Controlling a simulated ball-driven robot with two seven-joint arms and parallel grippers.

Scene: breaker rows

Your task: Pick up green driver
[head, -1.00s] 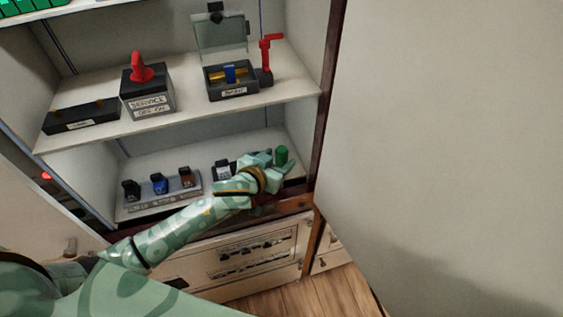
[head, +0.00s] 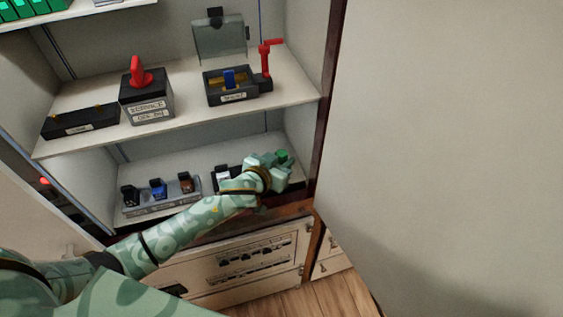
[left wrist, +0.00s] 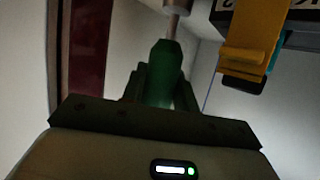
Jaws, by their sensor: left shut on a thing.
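The green driver (head: 282,154) is at the right end of the lower cabinet shelf, and only the top of its green part shows in the head view. My left gripper (head: 275,163) is around it and shut on it. In the left wrist view the green handle (left wrist: 162,70) sits between the two fingers (left wrist: 160,92), with a metal shaft (left wrist: 177,15) extending from its far end. The handle's lower part is hidden by the fingers. My right gripper is in neither view.
Left on the lower shelf is a rail (head: 163,200) with black, blue and brown pieces. The upper shelf (head: 190,108) holds a red-handled box (head: 147,105) and an open-lidded box (head: 232,88). A yellow part (left wrist: 252,40) is close in the wrist view. A pale panel (head: 450,140) fills the right.

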